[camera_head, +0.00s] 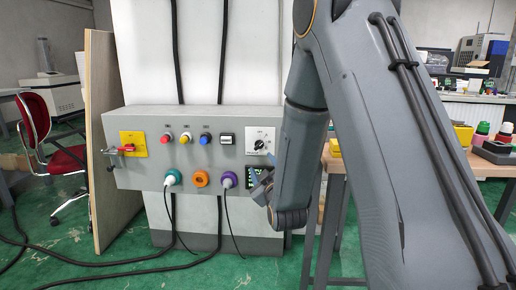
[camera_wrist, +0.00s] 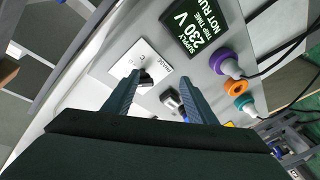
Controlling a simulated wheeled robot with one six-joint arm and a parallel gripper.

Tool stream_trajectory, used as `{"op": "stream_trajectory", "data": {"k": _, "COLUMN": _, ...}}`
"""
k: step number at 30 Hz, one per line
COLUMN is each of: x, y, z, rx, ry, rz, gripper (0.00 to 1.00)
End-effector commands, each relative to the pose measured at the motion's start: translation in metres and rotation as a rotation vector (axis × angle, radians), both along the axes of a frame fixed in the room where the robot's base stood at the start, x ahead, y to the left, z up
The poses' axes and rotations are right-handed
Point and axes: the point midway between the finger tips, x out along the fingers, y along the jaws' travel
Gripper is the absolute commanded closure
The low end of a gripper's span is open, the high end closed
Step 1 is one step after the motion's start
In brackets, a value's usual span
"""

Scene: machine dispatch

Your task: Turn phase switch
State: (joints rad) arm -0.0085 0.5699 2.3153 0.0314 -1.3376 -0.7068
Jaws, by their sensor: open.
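The phase switch is a black rotary knob (camera_head: 259,145) on a white plate (camera_head: 250,134) at the right end of the grey control panel. In the wrist view the knob (camera_wrist: 146,79) is close to the tip of one finger, and the plate (camera_wrist: 152,60) lies just beyond the fingertips. My gripper (camera_head: 262,173) is open, in front of the panel and just below the plate in the head view. In the wrist view my gripper (camera_wrist: 158,76) has nothing held between its fingers. I cannot tell whether a finger touches the knob.
A display (camera_wrist: 196,27) sits beside the plate and reads 230 V. A wooden-topped table (camera_head: 334,159) stands right of the panel.

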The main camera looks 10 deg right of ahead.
Motion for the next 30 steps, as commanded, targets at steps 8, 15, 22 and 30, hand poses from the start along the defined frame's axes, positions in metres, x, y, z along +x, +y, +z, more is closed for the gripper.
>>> {"op": "stream_trajectory", "data": {"k": 8, "x": 0.001, "y": -0.001, "z": 0.022, "rx": -0.123, "ry": -0.228, "rz": -0.023, "gripper": 0.48}}
{"op": "stream_trajectory", "data": {"k": 15, "x": 0.022, "y": -0.001, "z": 0.031, "rx": -0.132, "ry": -0.253, "rz": -0.027, "gripper": 0.48}}
{"op": "stream_trajectory", "data": {"k": 22, "x": 0.056, "y": -0.002, "z": 0.040, "rx": -0.131, "ry": -0.251, "rz": -0.026, "gripper": 0.48}}
{"op": "stream_trajectory", "data": {"k": 30, "x": 0.075, "y": -0.003, "z": 0.045, "rx": -0.131, "ry": -0.248, "rz": -0.026, "gripper": 0.48}}
